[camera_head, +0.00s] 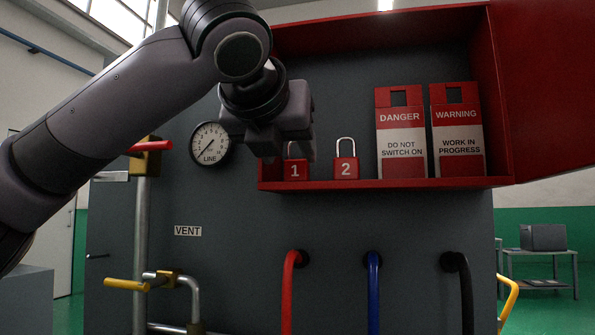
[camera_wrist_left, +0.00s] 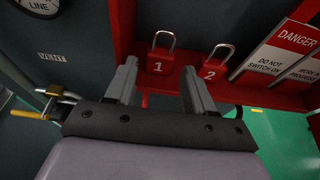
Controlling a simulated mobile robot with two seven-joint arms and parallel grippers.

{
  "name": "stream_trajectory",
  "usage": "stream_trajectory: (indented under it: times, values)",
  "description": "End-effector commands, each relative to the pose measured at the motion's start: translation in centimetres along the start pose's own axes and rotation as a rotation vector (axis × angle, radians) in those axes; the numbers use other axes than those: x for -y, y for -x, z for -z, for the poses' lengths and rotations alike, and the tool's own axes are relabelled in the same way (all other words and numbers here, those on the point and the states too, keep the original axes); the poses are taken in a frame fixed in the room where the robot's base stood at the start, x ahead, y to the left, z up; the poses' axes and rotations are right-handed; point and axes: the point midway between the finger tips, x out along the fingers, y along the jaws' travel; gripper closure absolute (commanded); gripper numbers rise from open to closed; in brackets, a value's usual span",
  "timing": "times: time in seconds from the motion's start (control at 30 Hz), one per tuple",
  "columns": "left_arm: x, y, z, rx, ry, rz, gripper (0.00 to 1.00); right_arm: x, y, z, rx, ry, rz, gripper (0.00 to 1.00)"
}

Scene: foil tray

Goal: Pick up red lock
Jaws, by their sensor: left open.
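Two red padlocks with silver shackles stand upright on the shelf of the red cabinet (camera_head: 390,185). The lock marked 1 (camera_head: 295,171) is on the left, with its shackle partly hidden behind my left gripper in the head view. The lock marked 2 (camera_head: 346,169) stands to its right, fully visible. My left gripper (camera_head: 290,150) is in front of the shelf near lock 1. In the left wrist view its two fingers (camera_wrist_left: 160,88) are spread and empty, with lock 1 (camera_wrist_left: 160,64) beyond the gap and lock 2 (camera_wrist_left: 209,72) beyond the right finger. My right gripper is not in view.
A DANGER tag (camera_head: 401,135) and a WARNING tag (camera_head: 457,130) stand on the shelf to the right. A round gauge (camera_head: 210,143) is left of the cabinet. Red (camera_head: 288,295), blue (camera_head: 373,295) and black (camera_head: 466,295) hoses hang below. A yellow-handled valve (camera_head: 127,285) is lower left.

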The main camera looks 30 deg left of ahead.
Motion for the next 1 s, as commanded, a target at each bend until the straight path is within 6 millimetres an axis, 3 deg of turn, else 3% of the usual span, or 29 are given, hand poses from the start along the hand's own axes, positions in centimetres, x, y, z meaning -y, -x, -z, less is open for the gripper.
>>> stream_trajectory:
  times: [0.27,0.57,0.7,1.0]
  values:
    - [0.0,-3.8,0.0,-0.001,0.000,-0.001,0.47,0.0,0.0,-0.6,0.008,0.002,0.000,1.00]
    - [0.0,-4.3,-0.1,0.000,0.000,0.000,0.47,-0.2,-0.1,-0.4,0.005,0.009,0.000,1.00]
    - [0.1,-4.3,-0.1,0.000,0.000,0.000,0.92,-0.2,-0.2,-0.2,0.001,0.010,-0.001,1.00]
    - [0.1,-4.2,-0.1,0.001,0.000,0.001,0.92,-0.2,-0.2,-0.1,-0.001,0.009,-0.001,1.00]
